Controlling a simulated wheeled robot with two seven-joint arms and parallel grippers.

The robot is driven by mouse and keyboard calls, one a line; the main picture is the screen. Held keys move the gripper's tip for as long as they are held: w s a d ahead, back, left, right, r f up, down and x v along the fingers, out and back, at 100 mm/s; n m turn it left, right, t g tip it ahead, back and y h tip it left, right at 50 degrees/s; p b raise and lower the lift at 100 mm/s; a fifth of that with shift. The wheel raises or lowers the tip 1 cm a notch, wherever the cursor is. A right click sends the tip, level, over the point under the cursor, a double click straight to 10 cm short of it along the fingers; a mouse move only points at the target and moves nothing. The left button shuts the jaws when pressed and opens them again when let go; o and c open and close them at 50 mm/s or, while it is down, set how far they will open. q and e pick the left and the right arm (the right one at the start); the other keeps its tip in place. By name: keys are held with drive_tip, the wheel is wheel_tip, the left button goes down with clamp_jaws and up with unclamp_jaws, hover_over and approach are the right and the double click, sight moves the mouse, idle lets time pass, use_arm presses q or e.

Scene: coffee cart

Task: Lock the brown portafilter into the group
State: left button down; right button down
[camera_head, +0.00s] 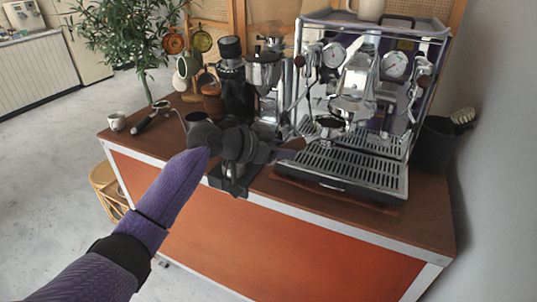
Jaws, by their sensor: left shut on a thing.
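The espresso machine (375,75) stands at the right of the cart, with its shiny group (354,84) at the middle of its front. My left gripper (276,150) is in front of the machine's left side, shut on the brown portafilter (293,144). The brown handle points out of the jaws toward the machine. The portafilter's head appears to be near the dark and metal parts below the group, above the drip tray (345,166). I cannot tell whether the head touches the group. My right gripper is not in view.
Grinders (264,75) stand left of the machine. A black-handled tool (150,117) and a white cup (117,121) are at the cart's left end. A dark bin (434,143) with a brush stands at right. The cart top's (425,222) front right strip is clear.

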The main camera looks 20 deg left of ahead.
sight(301, 137)
use_arm(q)
drive_tip(key=w+d+b, duration=0.1)
drive_tip(key=w, duration=0.1)
drive_tip(key=w+d+b, duration=0.1)
drive_tip(key=w+d, duration=0.1)
drive_tip(key=shift+w, duration=0.1)
drive_tip(key=shift+r, duration=0.1)
drive_tip(key=shift+w+r, duration=0.1)
drive_tip(key=shift+w+d, duration=0.15)
drive_tip(key=shift+d, duration=0.05)
idle(0.3)
drive_tip(key=shift+r, duration=1.25)
idle(0.4)
